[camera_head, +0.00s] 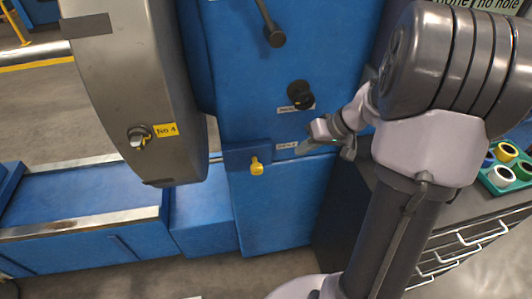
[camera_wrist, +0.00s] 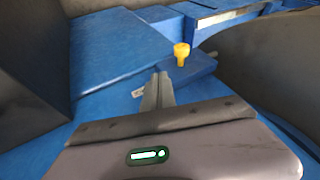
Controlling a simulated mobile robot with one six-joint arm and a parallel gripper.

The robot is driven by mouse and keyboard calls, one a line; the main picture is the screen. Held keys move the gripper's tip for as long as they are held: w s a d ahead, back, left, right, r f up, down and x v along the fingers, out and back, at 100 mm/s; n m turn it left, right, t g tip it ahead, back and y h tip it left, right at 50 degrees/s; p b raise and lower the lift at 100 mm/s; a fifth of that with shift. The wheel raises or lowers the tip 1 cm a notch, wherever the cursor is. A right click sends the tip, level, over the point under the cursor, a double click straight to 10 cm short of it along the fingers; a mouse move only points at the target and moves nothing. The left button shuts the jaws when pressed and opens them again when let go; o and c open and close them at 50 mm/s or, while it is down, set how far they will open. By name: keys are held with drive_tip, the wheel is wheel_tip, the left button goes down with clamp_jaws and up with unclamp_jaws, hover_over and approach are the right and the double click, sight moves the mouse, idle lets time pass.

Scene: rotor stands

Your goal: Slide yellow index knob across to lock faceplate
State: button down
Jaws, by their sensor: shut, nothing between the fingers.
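The yellow index knob (camera_head: 256,166) sticks out from a dark blue block (camera_head: 240,153) on the front of the blue stand. A grey faceplate (camera_head: 135,90) with a "No 4" label and a small latch hangs to the left of the knob. My gripper (camera_head: 304,149) is to the right of the knob, close to the stand's front, and apart from the knob. In the wrist view the shut fingers (camera_wrist: 159,90) are empty, and the yellow knob (camera_wrist: 181,53) stands just beyond them, slightly to the right. I cannot tell whether the fingertips touch the block.
A black knob (camera_head: 300,95) projects from the stand above my gripper, and a dark lever (camera_head: 273,30) is higher up. A green tray (camera_head: 508,168) with rolls of tape sits on a bench at right. Low blue beams run at the left.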

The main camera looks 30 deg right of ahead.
sight(256, 167)
drive_tip(key=w+a+f+b, duration=0.3)
drive_tip(key=w+a+f, duration=0.3)
drive_tip(key=f, duration=0.3)
drive_tip(key=shift+a+b, duration=0.3)
drive_tip(key=shift+a, duration=0.1)
drive_tip(key=a+b, duration=0.1)
drive_tip(key=a, duration=0.1)
drive_tip(key=w+a+b, duration=0.1)
drive_tip(key=a, duration=0.1)
drive_tip(key=shift+r, duration=0.1)
